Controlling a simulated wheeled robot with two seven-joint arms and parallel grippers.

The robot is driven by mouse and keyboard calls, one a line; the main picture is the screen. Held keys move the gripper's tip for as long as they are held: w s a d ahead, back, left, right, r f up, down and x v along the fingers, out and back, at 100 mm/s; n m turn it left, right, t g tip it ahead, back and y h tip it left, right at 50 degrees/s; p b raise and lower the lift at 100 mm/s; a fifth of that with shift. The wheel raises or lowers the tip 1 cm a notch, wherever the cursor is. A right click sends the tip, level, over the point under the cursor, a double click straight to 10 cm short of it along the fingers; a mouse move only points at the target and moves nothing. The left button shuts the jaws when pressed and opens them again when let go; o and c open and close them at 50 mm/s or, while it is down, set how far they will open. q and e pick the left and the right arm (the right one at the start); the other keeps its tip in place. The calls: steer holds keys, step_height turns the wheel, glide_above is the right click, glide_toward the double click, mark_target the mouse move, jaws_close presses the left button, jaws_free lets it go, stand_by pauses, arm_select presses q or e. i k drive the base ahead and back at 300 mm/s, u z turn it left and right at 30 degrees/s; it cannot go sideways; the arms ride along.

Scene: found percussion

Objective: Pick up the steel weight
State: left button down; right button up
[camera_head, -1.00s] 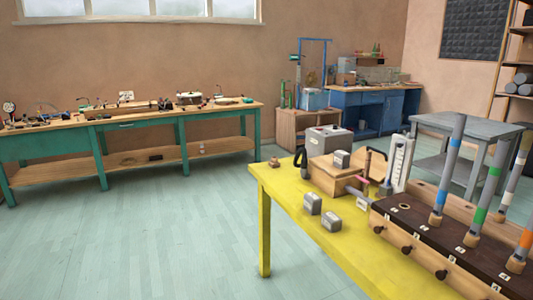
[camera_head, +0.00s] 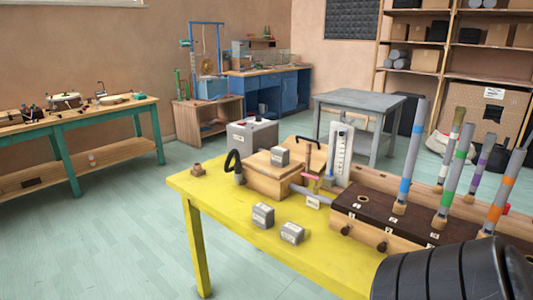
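Three small grey metal blocks that look like steel weights are in view. One grey block (camera_head: 280,156) sits on top of the wooden box on the yellow table. A second grey block (camera_head: 263,215) and a third grey block (camera_head: 292,234) lie on the bare yellow tabletop near its front left edge, a small gap between them. Each has a small pale label. I cannot tell from the picture which one the task means. Neither of my grippers shows in the head view, and nothing is touching the blocks.
A black ribbed part of my arm fills the lower right. Open floor lies left.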

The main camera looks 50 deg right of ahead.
mark_target(279, 155)
steer(key=z, duration=0.6)
steer(key=i, duration=0.85)
steer(key=z, duration=0.85)
